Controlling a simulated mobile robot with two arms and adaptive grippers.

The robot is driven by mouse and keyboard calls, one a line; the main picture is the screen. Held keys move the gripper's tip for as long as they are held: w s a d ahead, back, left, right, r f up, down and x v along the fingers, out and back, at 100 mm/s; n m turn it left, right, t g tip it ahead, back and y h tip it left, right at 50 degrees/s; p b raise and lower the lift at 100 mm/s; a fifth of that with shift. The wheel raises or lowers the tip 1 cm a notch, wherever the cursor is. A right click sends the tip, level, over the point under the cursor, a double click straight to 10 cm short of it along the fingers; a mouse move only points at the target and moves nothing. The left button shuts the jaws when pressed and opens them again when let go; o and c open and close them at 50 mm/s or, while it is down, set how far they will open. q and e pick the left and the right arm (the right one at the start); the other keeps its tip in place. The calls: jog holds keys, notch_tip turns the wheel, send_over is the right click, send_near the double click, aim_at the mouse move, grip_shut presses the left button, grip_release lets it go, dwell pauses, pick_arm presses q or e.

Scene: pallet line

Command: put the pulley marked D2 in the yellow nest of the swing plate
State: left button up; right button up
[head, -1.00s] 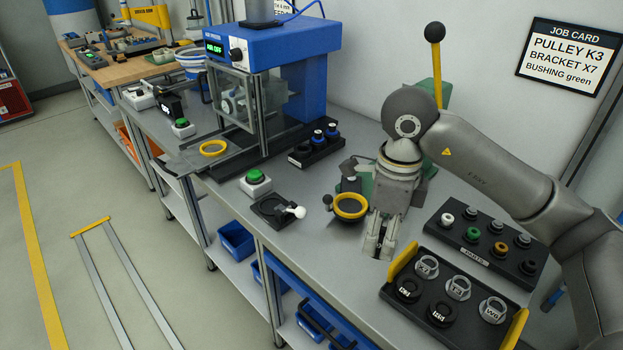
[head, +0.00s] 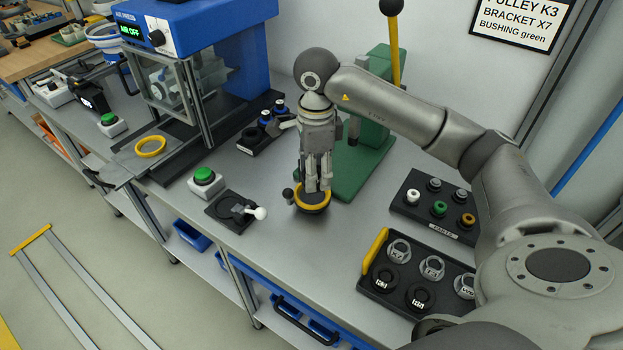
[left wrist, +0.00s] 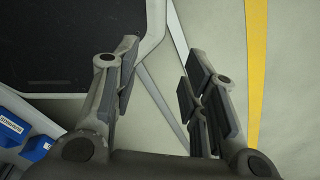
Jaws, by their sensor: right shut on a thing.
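The yellow nest (head: 327,203) is a yellow ring with a dark inside, with a small black knob at its left, in front of the green press. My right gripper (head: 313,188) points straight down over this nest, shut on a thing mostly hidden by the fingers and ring. I take it for the pulley marked D2, but no mark is readable. Its fingertips are at the ring; I cannot tell whether the pulley is seated. My left gripper (left wrist: 160,75) is open and empty in the left wrist view, over the floor beside the bench.
A black tray with yellow ends (head: 375,252) holds dark and silver marked parts. A rack of bushings (head: 412,211) stands behind it. The green press (head: 371,150) rises behind the nest. A white-knobbed fixture (head: 224,209), a green button (head: 204,176) and a blue press (head: 200,40) stand left.

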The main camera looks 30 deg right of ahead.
send_over(313, 195)
jog(key=f, duration=0.2)
jog(key=s+f, duration=0.1)
jog(key=f, duration=0.1)
jog(key=shift+a+p, duration=0.3)
jog(key=shift+p, duration=0.1)
jog(key=shift+w+d+f, duration=0.2)
jog(key=shift+w+f, duration=0.25)
jog(key=shift+f, duration=0.2)
notch_tip(313, 195, down, 3)
jog(key=shift+r+p, duration=0.1)
jog(key=shift+p, duration=0.8)
jog(key=shift+f, duration=0.35)
jog(key=o, duration=1.1)
pick_arm(q)
jog(key=r, duration=0.2)
jog(key=shift+w+r, duration=0.3)
jog(key=shift+w, duration=0.05)
